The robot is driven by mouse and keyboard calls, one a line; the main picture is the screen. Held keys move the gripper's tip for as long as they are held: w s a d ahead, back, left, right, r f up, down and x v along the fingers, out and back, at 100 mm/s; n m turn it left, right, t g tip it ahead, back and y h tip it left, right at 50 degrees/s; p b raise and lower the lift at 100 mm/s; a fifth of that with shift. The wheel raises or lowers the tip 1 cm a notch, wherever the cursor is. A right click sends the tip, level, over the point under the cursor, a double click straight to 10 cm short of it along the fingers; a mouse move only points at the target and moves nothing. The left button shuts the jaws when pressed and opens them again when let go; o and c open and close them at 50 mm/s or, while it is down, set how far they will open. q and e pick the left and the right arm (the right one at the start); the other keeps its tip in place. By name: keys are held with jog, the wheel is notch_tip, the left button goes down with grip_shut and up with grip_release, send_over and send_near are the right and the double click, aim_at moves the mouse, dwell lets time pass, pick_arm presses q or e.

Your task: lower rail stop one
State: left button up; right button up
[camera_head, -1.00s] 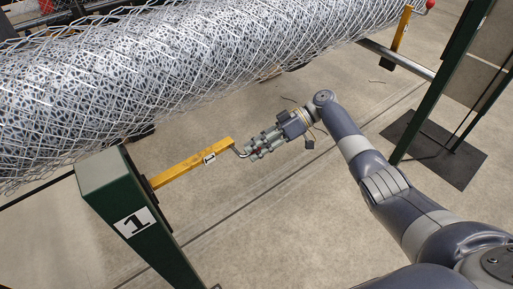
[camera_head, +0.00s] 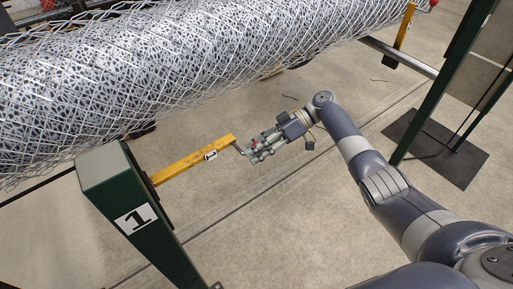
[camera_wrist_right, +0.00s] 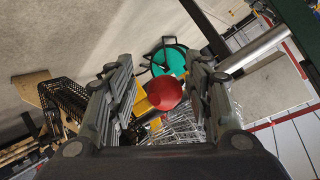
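Rail stop one is a yellow bar (camera_head: 190,163) with a small "1" label, joined to the green post (camera_head: 147,225) marked 1. It reaches out from the post toward the right, and a thin bent metal handle sits at its far end. The handle's red ball knob (camera_wrist_right: 165,92) shows between my right fingers in the right wrist view, with gaps at both sides. My right gripper (camera_head: 257,150) is open around the knob; the yellow bar shows partly behind the knob. My left gripper is not in view.
A large roll of chain-link mesh (camera_head: 200,60) lies on the upper left, close above the bar. Another yellow stop (camera_head: 404,30) with a red knob is at the upper right, near a green post (camera_head: 440,90). The concrete floor (camera_head: 290,220) below is clear.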

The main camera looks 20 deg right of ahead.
jog(key=v, duration=1.2)
jog(key=shift+d+r, duration=0.1)
